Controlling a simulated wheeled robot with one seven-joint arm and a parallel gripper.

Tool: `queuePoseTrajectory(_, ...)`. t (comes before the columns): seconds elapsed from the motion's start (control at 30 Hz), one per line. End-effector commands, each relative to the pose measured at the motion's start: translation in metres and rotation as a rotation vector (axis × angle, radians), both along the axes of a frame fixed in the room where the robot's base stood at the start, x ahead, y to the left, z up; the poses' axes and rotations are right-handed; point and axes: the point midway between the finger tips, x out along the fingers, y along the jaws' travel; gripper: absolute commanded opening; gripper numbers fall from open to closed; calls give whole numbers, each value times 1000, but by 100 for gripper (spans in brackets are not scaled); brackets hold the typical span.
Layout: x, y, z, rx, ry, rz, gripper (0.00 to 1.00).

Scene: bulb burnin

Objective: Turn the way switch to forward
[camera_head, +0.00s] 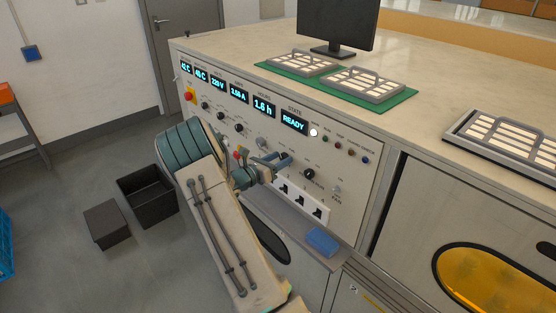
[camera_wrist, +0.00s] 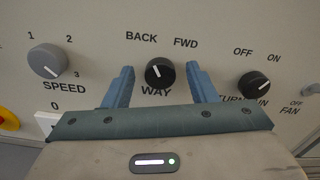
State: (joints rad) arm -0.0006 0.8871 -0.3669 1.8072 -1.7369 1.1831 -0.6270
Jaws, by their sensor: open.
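The way switch (camera_wrist: 160,73) is a round black knob on the pale panel in the wrist view. BACK is printed above it to the left, FWD above it to the right, and WAY below. Its white pointer mark tilts up and slightly left, toward BACK. My gripper (camera_wrist: 159,84) is open, with one blue finger on each side of the knob and a gap to it on both sides. In the head view my gripper (camera_head: 278,163) is at the panel front and appears to hide the way switch.
A grey SPEED knob (camera_wrist: 47,61) is left of the fingers. A black OFF/ON knob (camera_wrist: 253,85) is close to the right finger. The state display (camera_head: 294,122) reads READY. White sockets (camera_head: 300,200) and a blue block (camera_head: 322,240) are below.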

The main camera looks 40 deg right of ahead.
Motion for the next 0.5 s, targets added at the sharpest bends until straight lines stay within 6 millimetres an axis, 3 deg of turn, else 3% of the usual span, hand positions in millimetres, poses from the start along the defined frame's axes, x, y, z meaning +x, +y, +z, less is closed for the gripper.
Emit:
queuePoseTrajectory(0.1, 0, 0, 0, 0, 0, 0, 52)
queuePoseTrajectory(0.27, 0, 0, 0, 0, 0, 0, 10)
queuePoseTrajectory(0.3, 0, 0, 0, 0, 0, 0, 7)
queuePoseTrajectory(0.5, 0, 1, -1, 1, -7, 0, 7)
